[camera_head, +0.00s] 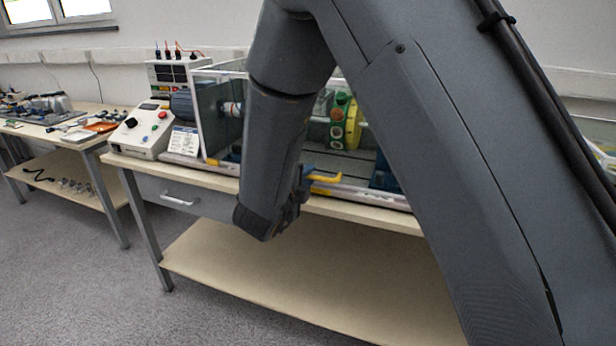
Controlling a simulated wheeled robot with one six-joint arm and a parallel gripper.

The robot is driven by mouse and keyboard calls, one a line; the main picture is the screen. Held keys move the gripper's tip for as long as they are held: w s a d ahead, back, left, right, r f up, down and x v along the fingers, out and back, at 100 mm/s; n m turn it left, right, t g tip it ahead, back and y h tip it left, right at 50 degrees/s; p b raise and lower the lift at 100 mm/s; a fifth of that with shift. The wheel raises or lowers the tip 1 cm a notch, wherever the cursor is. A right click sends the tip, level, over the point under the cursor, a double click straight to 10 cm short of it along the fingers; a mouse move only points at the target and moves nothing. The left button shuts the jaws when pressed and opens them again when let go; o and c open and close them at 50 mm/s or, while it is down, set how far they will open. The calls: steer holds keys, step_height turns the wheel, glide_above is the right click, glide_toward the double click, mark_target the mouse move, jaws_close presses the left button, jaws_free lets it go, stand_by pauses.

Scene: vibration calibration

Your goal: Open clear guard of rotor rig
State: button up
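The rotor rig stands on the workbench in the head view, partly hidden behind my arm. Its clear guard (213,110) is a transparent box with pale edges around the shaft, a green hub and a yellow disc (353,124). A blue-grey motor (182,106) sits at its left end. A yellow handle-like piece (325,178) shows at the rig's front, just right of my wrist. My arm's end hangs in front of the bench edge, near that piece. My gripper's fingers are hidden behind the wrist, so their opening and any contact cannot be told.
A control box (143,130) with knobs stands left of the rig, with a small label card (184,141) beside it. A meter unit with cables (178,70) is behind. The bench (225,182) has a drawer and lower shelf (300,275). A second cluttered table (88,137) stands left; grey floor is clear between.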

steer(key=shift+w, duration=0.1)
jaws_close()
